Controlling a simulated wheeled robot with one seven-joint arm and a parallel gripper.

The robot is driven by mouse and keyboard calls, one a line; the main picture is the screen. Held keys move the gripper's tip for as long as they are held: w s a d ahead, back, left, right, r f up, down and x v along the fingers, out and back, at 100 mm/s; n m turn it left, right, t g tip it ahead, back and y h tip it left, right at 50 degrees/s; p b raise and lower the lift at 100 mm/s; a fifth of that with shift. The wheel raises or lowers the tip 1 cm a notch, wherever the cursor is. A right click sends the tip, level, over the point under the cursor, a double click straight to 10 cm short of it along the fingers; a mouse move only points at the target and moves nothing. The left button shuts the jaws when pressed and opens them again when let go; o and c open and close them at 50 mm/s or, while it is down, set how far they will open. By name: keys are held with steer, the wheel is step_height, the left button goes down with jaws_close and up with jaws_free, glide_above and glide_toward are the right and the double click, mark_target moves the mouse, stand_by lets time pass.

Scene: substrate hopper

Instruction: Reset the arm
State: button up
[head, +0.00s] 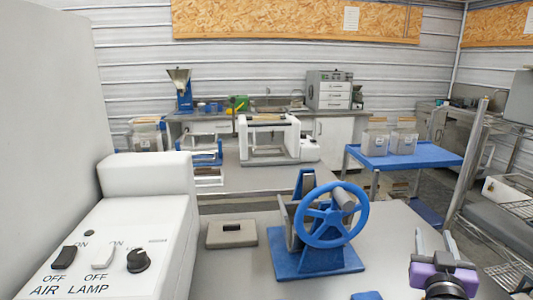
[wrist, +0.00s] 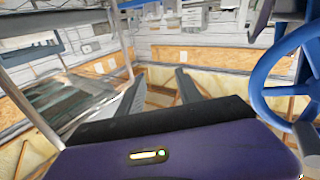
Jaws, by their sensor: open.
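My gripper (head: 433,240) is at the lower right of the head view, to the right of the blue handwheel (head: 333,214) and apart from it. Its two fingers stand up, spread apart, with nothing between them. The purple and black wrist is below them, cut by the frame edge. In the wrist view my gripper (wrist: 160,86) shows both dark fingers apart and empty. The handwheel (wrist: 258,75) fills the right edge of that view, partly cut off.
The handwheel's blue base (head: 318,262) stands on the grey table. A grey block with a slot (head: 232,242) lies left of it. A white switch box (head: 105,240) fills the left front. A blue cart (head: 385,160) with two containers and a wire rack (head: 510,215) stand at right.

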steer(key=s+a+f+n+t+y, duration=0.2)
steer(key=s+a+f+n+y, duration=0.15)
steer(key=s+a, duration=0.45)
steer(key=s+a+f+n+t+y, duration=0.1)
steer(key=s+a+f+n+y, duration=0.25)
steer(key=s+a, duration=0.5)
steer(key=s+a+f+m+g, duration=0.1)
steer(key=s+f, duration=0.1)
steer(key=s, duration=0.6)
steer(key=s+a+f+g+y, duration=0.1)
steer(key=s+a+f+g, duration=0.1)
steer(key=s, duration=0.7)
steer(key=s+a+f+m+g+y, duration=0.1)
steer(key=s+a+f, duration=0.1)
steer(key=s, duration=0.7)
steer(key=shift+a+f+m, duration=0.15)
steer(key=shift+f+m, duration=0.15)
steer(key=shift+f, duration=0.2)
steer(key=shift+s, duration=0.1)
